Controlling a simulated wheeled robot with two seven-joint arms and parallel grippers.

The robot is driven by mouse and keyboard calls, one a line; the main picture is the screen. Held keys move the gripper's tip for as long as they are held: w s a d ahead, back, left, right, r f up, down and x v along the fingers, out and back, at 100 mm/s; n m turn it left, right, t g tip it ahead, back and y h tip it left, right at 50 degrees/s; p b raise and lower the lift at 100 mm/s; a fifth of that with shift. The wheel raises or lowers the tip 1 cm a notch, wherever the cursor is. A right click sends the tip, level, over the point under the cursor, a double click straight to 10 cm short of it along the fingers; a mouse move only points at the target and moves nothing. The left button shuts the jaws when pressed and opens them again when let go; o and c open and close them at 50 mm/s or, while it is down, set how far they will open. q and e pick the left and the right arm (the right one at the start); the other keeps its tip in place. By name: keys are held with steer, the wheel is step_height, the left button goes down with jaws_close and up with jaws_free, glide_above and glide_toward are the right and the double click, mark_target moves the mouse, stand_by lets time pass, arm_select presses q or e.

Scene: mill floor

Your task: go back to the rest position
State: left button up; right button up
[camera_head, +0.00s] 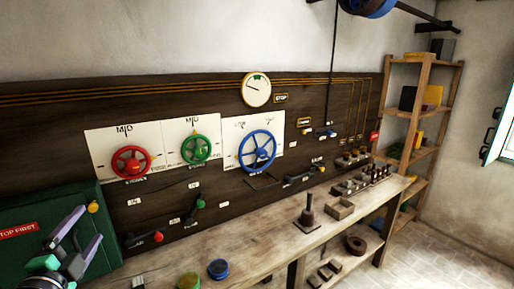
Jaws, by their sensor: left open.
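My left gripper (82,240) is at the lower left, open and empty. Its fingers are apart, in front of a green box (40,212) with a red label reading "TOP FIRST". It touches none of the handwheels. A red handwheel (131,162), a green handwheel (196,149) and a larger blue handwheel (257,151) sit on white plates on the dark wooden panel (60,110). A lever with a red knob (157,237) is right of the gripper. My right gripper is out of view.
A wooden bench (250,243) runs below the panel, bearing a green round piece (188,281), a blue round piece (218,268) and a dark post on a base (308,215). A round gauge (257,89) hangs above. A wooden shelf (412,120) stands right; open tiled floor (450,240) lies at lower right.

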arm_select(q)
step_height(320, 180, down, 15)
steer(key=s+n+g, duration=0.3)
steer(key=n+g, duration=0.3)
steer(key=n, duration=0.1)
steer(key=s+d+f+n+g+h, duration=0.25)
steer(key=s+d+f+g, duration=0.2)
steer(key=d+f, duration=0.3)
steer(key=s+d+f+n+g+h, duration=0.25)
steer(key=s+d+f, duration=0.25)
steer(key=d+f, duration=0.3)
step_height(320, 180, down, 16)
steer(key=d+m+g+b, duration=0.1)
steer(key=d+g+b, duration=0.1)
steer(key=b, duration=0.1)
steer(key=s+f+b, duration=0.1)
steer(key=s+f, duration=0.2)
steer(key=f, duration=0.9)
steer(key=s+a+f+g+b, duration=0.1)
steer(key=s+a+f+b, duration=0.2)
steer(key=s+f, duration=1.3)
steer(key=shift+s+a, duration=0.15)
steer(key=shift+a, duration=0.2)
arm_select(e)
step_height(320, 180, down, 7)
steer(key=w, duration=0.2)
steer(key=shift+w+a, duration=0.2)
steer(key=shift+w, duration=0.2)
